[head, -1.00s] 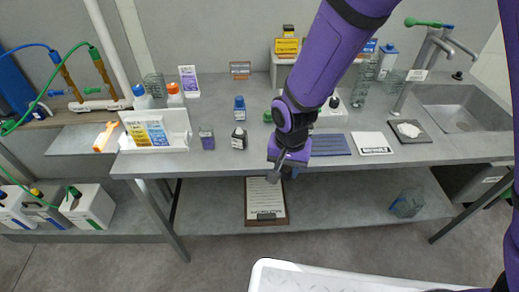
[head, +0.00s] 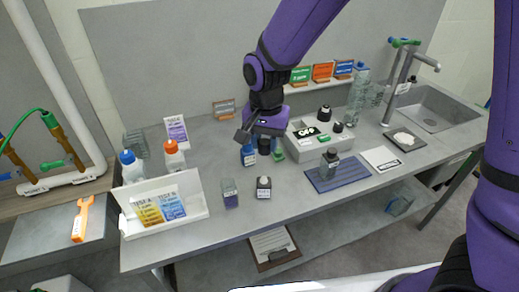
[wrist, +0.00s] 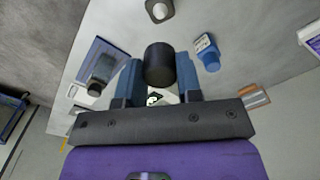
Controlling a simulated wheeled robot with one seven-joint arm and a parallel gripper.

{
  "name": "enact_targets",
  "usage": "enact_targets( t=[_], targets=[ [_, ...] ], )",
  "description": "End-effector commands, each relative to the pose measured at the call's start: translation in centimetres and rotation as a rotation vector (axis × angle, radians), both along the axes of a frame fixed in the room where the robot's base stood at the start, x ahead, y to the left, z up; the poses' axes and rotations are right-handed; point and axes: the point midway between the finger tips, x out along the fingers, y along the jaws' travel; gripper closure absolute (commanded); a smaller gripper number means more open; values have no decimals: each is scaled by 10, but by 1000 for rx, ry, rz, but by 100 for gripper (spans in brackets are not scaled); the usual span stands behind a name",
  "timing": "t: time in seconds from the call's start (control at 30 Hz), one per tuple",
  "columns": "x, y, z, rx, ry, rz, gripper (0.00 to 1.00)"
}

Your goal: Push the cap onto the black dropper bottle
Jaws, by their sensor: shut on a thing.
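My gripper (head: 264,136) is shut on a black cylindrical cap (wrist: 160,64), which sits between the blue fingers in the wrist view. A small black bottle (head: 264,188) with a pale top stands nearer the bench's front edge; a pale-topped thing (wrist: 160,10) appears at the top of the wrist view. Another dark bottle (head: 329,163) stands upright on the blue mat (head: 350,177). I cannot tell for sure which is the dropper bottle. The held cap appears apart from both.
A white block (head: 311,145) with small caps is right of my gripper. A white tray (head: 186,229) with test cards is at left, a sink (head: 433,112) at far right.

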Motion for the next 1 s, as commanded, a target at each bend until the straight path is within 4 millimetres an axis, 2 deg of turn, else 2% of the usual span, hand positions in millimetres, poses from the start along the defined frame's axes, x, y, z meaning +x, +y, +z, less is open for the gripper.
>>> enact_targets(
  t=[0.47,1.0],
  targets=[
    [0,0,-2,-1,2,18,91],
    [0,0,-35,-1,2,17,91]
  ],
)
